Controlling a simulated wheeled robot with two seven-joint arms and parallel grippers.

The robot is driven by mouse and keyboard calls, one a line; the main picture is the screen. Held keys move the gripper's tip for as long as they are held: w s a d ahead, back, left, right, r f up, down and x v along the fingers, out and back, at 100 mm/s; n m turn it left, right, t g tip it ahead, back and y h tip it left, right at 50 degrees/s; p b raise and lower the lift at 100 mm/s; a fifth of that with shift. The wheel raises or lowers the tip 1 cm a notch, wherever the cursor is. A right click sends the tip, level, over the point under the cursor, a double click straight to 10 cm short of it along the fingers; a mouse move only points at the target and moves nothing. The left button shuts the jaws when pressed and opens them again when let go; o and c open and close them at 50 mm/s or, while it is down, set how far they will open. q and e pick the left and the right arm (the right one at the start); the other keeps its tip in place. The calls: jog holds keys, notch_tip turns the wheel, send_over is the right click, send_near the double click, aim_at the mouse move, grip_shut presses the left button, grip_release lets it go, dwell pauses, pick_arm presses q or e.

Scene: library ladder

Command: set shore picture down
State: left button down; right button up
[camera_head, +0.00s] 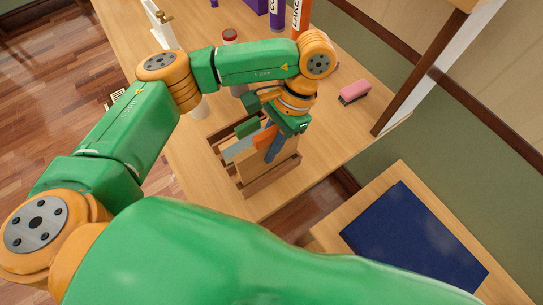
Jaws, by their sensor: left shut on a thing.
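My left arm comes in from the left, and its gripper (263,140) points down over a wooden box (287,172) on the desk. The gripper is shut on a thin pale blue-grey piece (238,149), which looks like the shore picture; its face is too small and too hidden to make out. The piece is at the box's upper opening. I cannot tell whether it touches the box. My right gripper is not in view.
A pink-and-dark eraser-like block (354,92) lies right of the gripper. A red-lidded jar (230,36) and upright purple (276,14) and orange-and-white (300,16) things stand behind. A lower wooden surface with a dark blue mat (415,240) is at lower right.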

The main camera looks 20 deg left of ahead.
aim_at(263, 172)
pick_arm(q)
jog(key=f, duration=0.3)
jog(key=s+f+p, duration=0.1)
jog(key=f, duration=0.1)
jog(key=shift+f, duration=0.25)
jog(key=shift+w+f, duration=0.1)
jog(key=shift+w, duration=0.1)
jog(key=shift+f+b, duration=0.15)
jog(key=shift+b, duration=0.2)
jog(key=c, duration=0.8)
grip_release()
jog(key=shift+s, duration=0.1)
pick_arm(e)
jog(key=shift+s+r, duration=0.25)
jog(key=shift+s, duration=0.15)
pick_arm(q)
jog(key=shift+r, duration=0.2)
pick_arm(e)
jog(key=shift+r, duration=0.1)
pick_arm(q)
jog(key=b+v, duration=0.1)
jog(key=v, duration=1)
jog(key=shift+r, duration=0.2)
jog(key=shift+d+r, duration=0.15)
jog(key=shift+r, duration=0.2)
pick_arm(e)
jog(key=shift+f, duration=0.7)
